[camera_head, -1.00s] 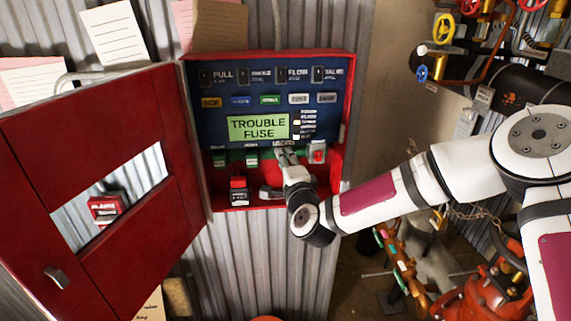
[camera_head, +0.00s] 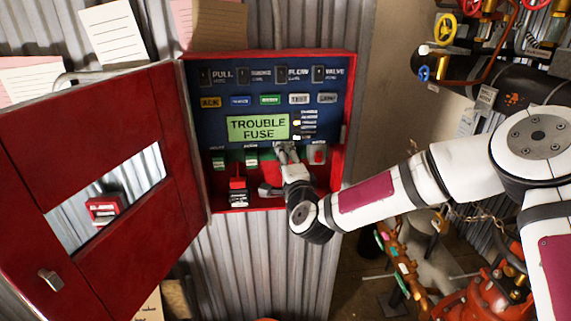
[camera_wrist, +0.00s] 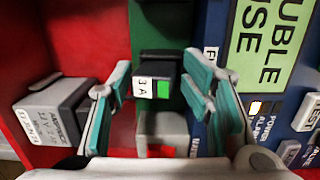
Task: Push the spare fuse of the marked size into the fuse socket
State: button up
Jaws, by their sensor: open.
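My gripper (camera_head: 286,150) is open inside the red fire panel cabinet, just below its display. In the wrist view, my gripper's teal-padded fingers (camera_wrist: 158,85) stand apart on either side of a small dark and green block (camera_wrist: 155,75) with a white label reading "3 A". The block sits in front of a green strip; I cannot tell whether it is a fuse or the socket. No gap-free contact with the fingers shows. The display (camera_head: 258,128) reads "TROUBLE FUSE". In the head view my gripper hides the block.
A grey box (camera_wrist: 50,110) with a printed label is at the left in the wrist view. A red and black part (camera_head: 238,192) stands on the cabinet floor. The open red door (camera_head: 110,240) is at the left. Pipes and valves (camera_head: 480,270) are at the right.

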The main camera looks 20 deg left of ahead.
jog(key=v, duration=1.2)
jog(key=shift+w+d, duration=0.1)
jog(key=shift+c, duration=0.2)
jog(key=shift+p, duration=0.35)
jog(key=c, duration=0.9)
jog(key=shift+w+a+r+m+p, duration=0.1)
jog(key=shift+a+r+m+p, duration=0.1)
jog(key=shift+m+p, duration=0.3)
grip_shut()
jog(key=w+a+m+t+h+p, duration=0.1)
jog(key=w+a+m+p, duration=0.3)
jog(key=m, duration=0.3)
jog(key=shift+w+a+r+m+p, duration=0.2)
jog(key=shift+w+a+m+p, duration=0.2)
jog(key=shift+w+p, duration=0.25)
